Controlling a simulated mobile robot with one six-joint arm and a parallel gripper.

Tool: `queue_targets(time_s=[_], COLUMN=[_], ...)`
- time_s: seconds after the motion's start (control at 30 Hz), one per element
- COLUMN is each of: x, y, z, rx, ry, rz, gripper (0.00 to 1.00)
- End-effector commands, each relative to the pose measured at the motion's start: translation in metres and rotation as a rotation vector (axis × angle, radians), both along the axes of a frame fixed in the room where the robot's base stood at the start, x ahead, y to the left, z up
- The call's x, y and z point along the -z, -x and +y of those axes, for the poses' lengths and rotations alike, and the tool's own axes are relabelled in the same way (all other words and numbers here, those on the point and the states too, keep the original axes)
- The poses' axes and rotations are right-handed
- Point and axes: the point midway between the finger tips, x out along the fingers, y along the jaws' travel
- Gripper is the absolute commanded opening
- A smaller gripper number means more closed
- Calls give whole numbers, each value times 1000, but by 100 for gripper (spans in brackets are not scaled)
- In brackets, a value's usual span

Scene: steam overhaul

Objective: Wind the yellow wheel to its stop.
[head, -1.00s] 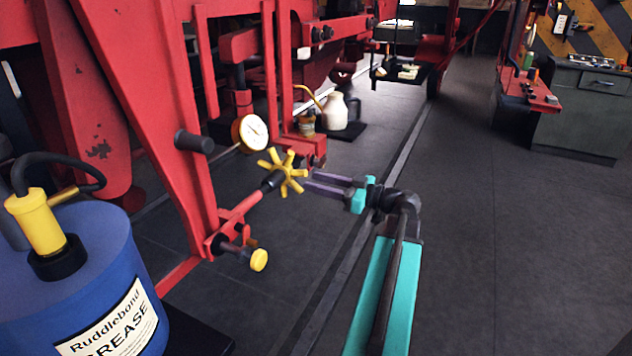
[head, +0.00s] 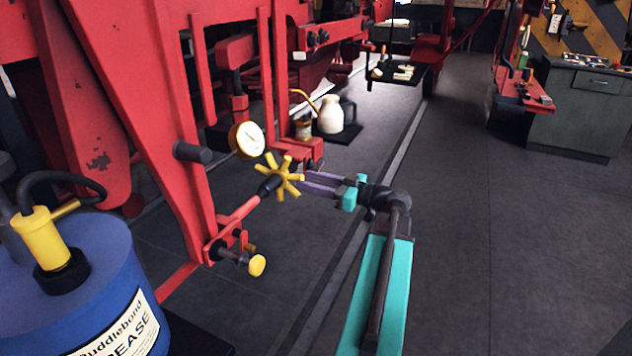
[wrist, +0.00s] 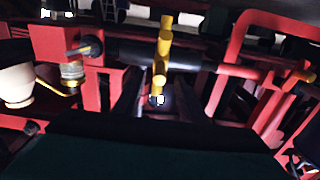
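The yellow wheel (head: 280,178) is a spoked handwheel on a dark hub at the end of a red rod, near the middle of the head view. In the wrist view the wheel (wrist: 164,45) is nearly edge-on, with one spoke pointing down towards me. My gripper (head: 304,184) has dark purple fingers and is just right of the wheel, its tips close to the spokes. In the wrist view my gripper (wrist: 158,88) has its fingers apart, with the lower spoke between them and gaps at both sides. Whether a finger touches a spoke is unclear.
A round gauge (head: 247,139) is just behind the wheel. A blue grease drum (head: 75,285) stands front left. A pale jug (head: 330,114) stands behind. The floor (head: 480,220) at right is clear.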

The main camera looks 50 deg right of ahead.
Motion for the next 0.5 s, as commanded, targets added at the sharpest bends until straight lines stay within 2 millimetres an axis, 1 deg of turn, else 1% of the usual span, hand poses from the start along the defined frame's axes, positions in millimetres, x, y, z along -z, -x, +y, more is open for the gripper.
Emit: queue_targets(time_s=[0.3,0.5], x=[-1,-1], y=[-29,-39], z=[7,10], rx=[0,0], ry=[-2,-1], rz=[0,0], gripper=[38,38])
